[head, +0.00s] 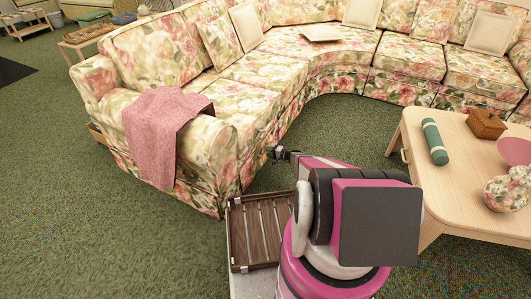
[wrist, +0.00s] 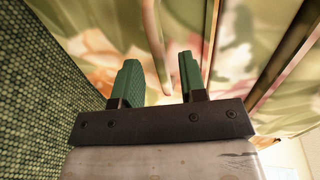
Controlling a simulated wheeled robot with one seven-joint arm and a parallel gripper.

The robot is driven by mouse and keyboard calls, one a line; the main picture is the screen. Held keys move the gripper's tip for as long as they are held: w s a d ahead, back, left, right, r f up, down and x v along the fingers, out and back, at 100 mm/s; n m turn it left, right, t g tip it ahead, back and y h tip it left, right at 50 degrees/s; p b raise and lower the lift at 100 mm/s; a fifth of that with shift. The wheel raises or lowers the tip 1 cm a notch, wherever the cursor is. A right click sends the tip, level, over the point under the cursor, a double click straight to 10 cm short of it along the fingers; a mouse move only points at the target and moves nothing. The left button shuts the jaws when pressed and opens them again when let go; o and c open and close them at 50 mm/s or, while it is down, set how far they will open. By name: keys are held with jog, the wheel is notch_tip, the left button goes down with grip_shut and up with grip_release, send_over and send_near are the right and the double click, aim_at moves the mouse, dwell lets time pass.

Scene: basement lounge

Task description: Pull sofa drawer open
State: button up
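The floral sofa (head: 235,120) curves across the back and left of the head view. My gripper (head: 280,154) is low beside its front skirt, small and partly hidden by my arm. In the wrist view my gripper (wrist: 160,76) is open, with two green-padded fingers apart. Floral sofa fabric (wrist: 235,45) fills the area beyond them. A thin light bar (wrist: 154,45), perhaps a drawer handle, reaches down between the fingers; they are not closed on it. Dark seams run to its right. I cannot tell from these views where the drawer's edges are or whether it is open.
A pink throw (head: 160,130) hangs over the left sofa arm. Green carpet (head: 110,240) is clear at left.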

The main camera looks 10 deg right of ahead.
jog(key=shift+x, duration=1.35)
